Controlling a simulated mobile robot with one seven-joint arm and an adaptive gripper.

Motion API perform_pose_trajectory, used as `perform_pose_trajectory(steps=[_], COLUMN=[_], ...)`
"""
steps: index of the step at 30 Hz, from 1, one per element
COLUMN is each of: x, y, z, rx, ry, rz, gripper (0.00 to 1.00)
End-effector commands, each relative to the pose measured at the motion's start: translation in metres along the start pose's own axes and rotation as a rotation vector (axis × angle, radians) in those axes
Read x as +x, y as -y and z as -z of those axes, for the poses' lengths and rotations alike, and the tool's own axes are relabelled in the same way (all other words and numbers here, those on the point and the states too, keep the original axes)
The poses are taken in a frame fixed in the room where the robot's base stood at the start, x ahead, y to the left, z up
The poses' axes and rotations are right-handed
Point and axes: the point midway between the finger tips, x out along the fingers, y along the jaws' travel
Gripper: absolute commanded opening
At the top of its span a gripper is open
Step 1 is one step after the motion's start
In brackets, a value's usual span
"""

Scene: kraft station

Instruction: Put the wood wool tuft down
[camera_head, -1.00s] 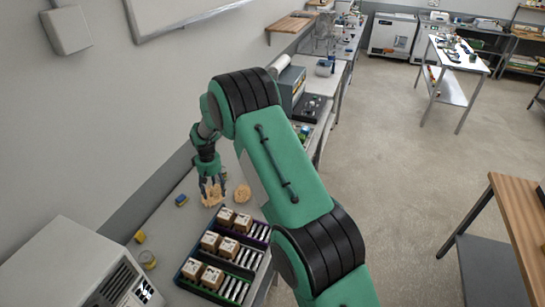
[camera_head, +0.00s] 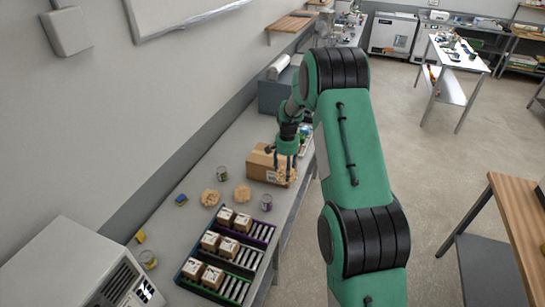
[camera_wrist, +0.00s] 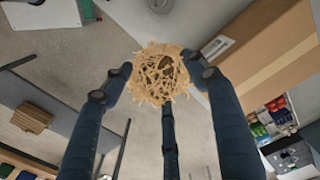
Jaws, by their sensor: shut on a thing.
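My gripper (camera_head: 285,170) is shut on a tan, shredded wood wool tuft (camera_wrist: 160,73). In the wrist view, the dark fingers close around the tuft from several sides. In the head view, it is at the front right side of a brown cardboard box (camera_head: 258,166), which also shows at the upper right of the wrist view (camera_wrist: 275,45). I cannot tell whether the tuft touches the box or the bench. Two other tufts lie on the grey bench, one on the left (camera_head: 209,197) and one on the right (camera_head: 242,192).
A rack (camera_head: 240,262) with small brown boxes and colored rows stands at the near end of the bench (camera_head: 188,222). A green-marked jar (camera_head: 222,173), a purple-marked jar (camera_head: 266,202) and a blue item (camera_head: 181,200) stand around the loose tufts. The bench's front edge is close to the box.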

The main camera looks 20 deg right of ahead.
Motion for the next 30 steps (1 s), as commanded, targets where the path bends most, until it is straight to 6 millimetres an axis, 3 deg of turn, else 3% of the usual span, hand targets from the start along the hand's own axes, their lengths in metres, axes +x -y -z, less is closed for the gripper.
perform_pose_trajectory(steps=[17, 30], x=[-0.001, 0.004], y=[-0.004, 0.020], z=[0.005, 0.045], rx=[0.021, 0.021], ry=[0.000, 0.000], rz=[0.000, 0.000], gripper=[0.45, 0.45])
